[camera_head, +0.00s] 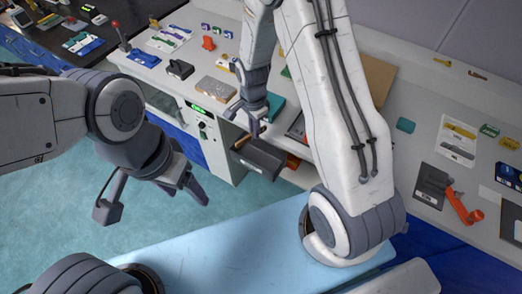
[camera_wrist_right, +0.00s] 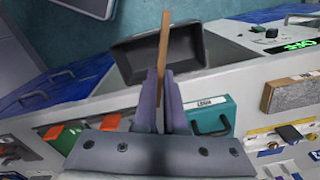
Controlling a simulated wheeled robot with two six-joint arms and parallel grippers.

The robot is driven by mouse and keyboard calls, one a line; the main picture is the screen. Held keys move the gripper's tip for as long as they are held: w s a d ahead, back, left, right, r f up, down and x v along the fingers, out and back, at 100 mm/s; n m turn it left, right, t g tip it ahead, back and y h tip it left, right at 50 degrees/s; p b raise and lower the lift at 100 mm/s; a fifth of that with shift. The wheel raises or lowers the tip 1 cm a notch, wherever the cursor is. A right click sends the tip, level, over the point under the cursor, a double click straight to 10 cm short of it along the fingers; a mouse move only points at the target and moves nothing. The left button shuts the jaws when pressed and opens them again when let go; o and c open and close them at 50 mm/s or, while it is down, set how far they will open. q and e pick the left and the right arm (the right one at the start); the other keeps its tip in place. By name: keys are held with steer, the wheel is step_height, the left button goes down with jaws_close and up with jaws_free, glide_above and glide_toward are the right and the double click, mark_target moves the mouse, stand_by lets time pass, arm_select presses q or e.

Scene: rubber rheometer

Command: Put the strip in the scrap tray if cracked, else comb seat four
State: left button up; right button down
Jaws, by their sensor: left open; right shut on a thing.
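My right gripper (camera_head: 254,130) is shut on a thin brown strip (camera_head: 241,143), above a dark grey open tray (camera_head: 268,164) low at the cabinet's front. In the right wrist view the strip (camera_wrist_right: 163,42) stands up edge-on between the closed fingers (camera_wrist_right: 160,88), in front of the tray's opening (camera_wrist_right: 124,62). The tray's inside looks empty where it shows. Whether the strip is cracked cannot be told from this edge-on view. My left gripper (camera_head: 150,202) is open and empty over the floor. I cannot pick out the comb seats.
A teal case (camera_wrist_right: 212,112) stands beside the right fingers. A green display (camera_head: 197,108) is on the cabinet front. The bench holds a grey-brown block (camera_head: 216,88), a black box (camera_head: 179,69) and an orange-handled tool (camera_head: 464,205). Open floor (camera_head: 60,210) lies around my left gripper.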

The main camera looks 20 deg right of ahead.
steer(key=shift+w+d+r+m, duration=0.1)
steer(key=shift+d+r+m, duration=0.2)
steer(key=shift+m, duration=0.25)
steer(key=shift+w+d+r+m, duration=0.1)
steer(key=shift+d+r+m, duration=0.05)
steer(key=shift+d+m, duration=0.35)
steer(key=shift+f+m, duration=0.15)
steer(key=shift+m, duration=0.1)
step_height(320, 180, down, 6)
steer(key=b, duration=0.4)
steer(key=shift+b, duration=0.4)
steer(key=c, duration=0.9)
jaws_free()
steer(key=shift+r, duration=0.2)
